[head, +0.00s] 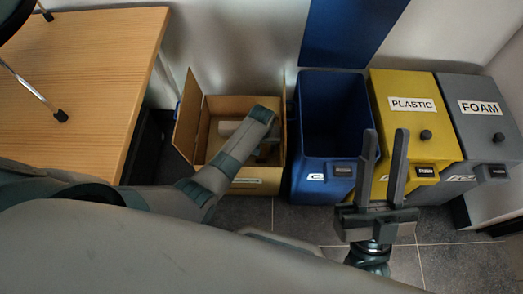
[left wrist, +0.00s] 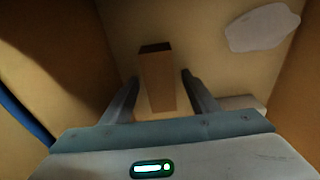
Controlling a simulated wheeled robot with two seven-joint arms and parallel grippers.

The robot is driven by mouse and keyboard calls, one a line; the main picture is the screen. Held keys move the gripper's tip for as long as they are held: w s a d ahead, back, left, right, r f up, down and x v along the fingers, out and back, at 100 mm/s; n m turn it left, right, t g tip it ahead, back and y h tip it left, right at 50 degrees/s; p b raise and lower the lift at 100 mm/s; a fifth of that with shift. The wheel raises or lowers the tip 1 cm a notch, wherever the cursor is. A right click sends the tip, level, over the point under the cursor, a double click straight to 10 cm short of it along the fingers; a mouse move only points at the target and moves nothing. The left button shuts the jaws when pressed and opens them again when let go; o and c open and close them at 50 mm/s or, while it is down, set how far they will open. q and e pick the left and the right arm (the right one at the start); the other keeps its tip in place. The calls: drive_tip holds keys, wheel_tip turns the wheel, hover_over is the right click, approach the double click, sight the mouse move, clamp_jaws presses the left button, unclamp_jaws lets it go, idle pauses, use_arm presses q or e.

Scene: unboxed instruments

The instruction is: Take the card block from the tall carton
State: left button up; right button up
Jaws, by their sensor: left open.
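The tall carton (head: 262,174) stands open on the floor in the middle of the head view, its flaps up. My left arm reaches down into it and covers much of its inside. In the left wrist view, the card block (left wrist: 158,80) is a narrow brown piece with a dark end, inside the carton (left wrist: 48,75). My left gripper (left wrist: 160,78) is open, with one finger on each side of the block and a visible gap to each. I cannot make out the block for sure in the head view. My right gripper (head: 385,132) is open and empty, in front of the bins.
A pale flat piece (left wrist: 262,28) lies in the carton, beside its wall. A blue bin (head: 325,172) with its lid up, a yellow PLASTIC bin (head: 440,140) and a grey FOAM bin (head: 485,135) stand right of the carton. A wooden table (head: 90,75) is at left.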

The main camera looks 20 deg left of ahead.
use_arm(q)
drive_tip(key=shift+f, duration=0.1)
idle(0.4)
drive_tip(key=c, duration=1.1)
